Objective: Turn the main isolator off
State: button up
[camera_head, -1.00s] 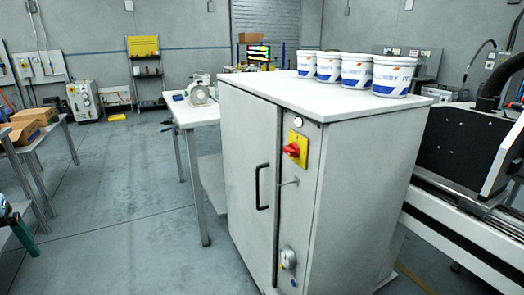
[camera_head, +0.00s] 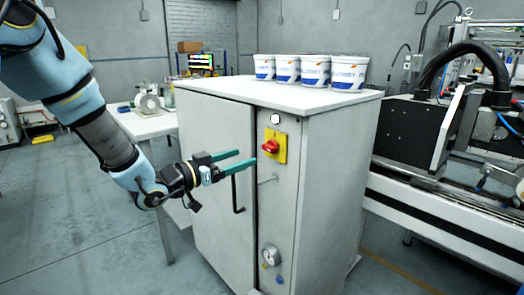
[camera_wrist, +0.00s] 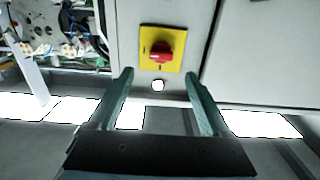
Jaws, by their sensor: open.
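The main isolator is a red rotary knob (camera_head: 270,146) on a yellow plate (camera_head: 282,150), high on the narrow front panel of a grey-white cabinet (camera_head: 215,120). In the wrist view, which looks upside down, the red knob (camera_wrist: 161,50) and yellow plate (camera_wrist: 149,34) sit ahead of the fingertips, near the top centre. I cannot tell the knob's exact angle. My gripper (camera_head: 246,158) is open and empty, its green fingers pointing at the panel just left of the knob. In the wrist view my gripper (camera_wrist: 159,78) shows both fingers apart, not around the knob.
A white round lamp (camera_head: 275,118) is above the plate. A black door handle (camera_head: 236,195) and a small grey latch (camera_head: 268,179) stick out nearby. A gauge (camera_head: 270,256) is lower down. White tubs (camera_head: 315,71) stand on the cabinet top. A machine (camera_head: 430,135) stands at right.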

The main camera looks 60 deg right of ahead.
aim_at(266, 149)
jog(key=p+x, duration=0.3)
jog(key=x, duration=0.6)
jog(key=shift+d, duration=0.4)
jog(key=shift+c, duration=0.3)
grip_shut()
